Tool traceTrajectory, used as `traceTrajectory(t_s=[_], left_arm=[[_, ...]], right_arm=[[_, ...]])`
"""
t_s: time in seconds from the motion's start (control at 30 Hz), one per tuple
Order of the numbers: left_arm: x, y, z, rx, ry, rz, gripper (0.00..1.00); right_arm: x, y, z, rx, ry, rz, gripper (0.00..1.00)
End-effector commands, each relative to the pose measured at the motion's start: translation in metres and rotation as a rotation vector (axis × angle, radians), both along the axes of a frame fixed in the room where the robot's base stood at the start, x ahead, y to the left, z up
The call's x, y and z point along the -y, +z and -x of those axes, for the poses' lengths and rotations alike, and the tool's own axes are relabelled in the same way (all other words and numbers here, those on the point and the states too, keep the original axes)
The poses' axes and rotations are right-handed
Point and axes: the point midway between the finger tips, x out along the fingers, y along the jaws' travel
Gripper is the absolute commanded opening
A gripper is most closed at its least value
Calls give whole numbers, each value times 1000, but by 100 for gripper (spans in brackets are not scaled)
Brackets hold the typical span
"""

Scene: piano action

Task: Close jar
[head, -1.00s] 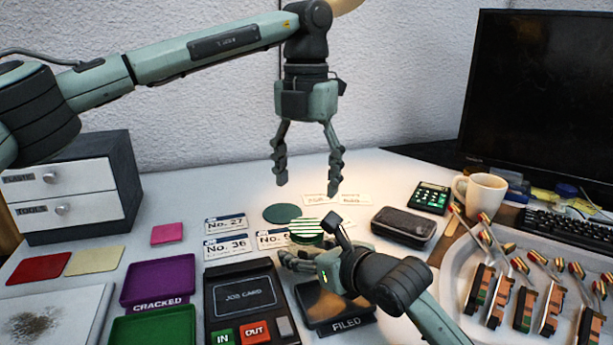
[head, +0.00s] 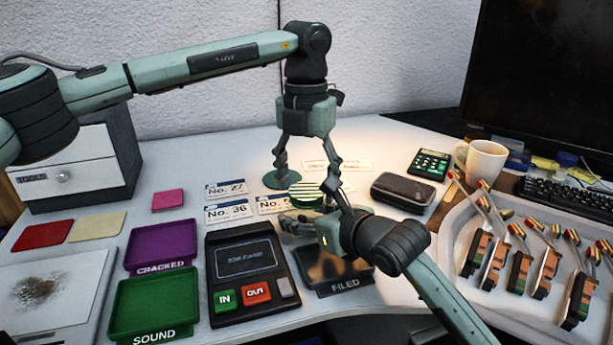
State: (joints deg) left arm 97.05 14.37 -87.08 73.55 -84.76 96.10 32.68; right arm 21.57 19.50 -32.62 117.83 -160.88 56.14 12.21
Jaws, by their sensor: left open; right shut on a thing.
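A round jar (head: 307,195) with a green-and-white striped top stands near the middle of the desk. I cannot tell whether the striped top is a seated lid. My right gripper (head: 297,222) reaches in from the lower right and is shut on the jar's low side; its fingers partly hide the body. My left gripper (head: 306,180) points down from above, open, its two fingers spread on either side of the striped top. A flat dark green disc (head: 276,181) lies just behind the jar, partly behind a left finger.
Number cards (head: 226,189) lie left of the jar, and a dark case (head: 403,191) lies right. A job-card device (head: 246,270) and FILED tray (head: 340,284) are in front. A mug (head: 484,162) and a tray of piano parts (head: 448,262) are at right.

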Motion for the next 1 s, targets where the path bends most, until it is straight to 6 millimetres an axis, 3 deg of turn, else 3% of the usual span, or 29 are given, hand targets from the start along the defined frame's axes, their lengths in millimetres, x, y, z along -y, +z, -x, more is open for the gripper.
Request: traceTrajectory(t_s=[0.07,0.5,0.7,0.73,0.9,1.0], left_arm=[[0,0,0,0,0,0,69],[0,1,0,0,0,0,17],[0,1,0,0,-11,0,17],[0,1,0,0,-10,0,54],[0,1,0,0,-10,0,75],[0,1,0,0,-10,0,75]], right_arm=[[0,-1,0,-2,0,1,0],[0,-1,0,-2,0,1,0],[0,-1,0,-2,0,1,0],[0,-1,0,-2,0,1,0],[0,-1,0,-2,0,1,0],[0,-1,0,-2,0,1,0]])
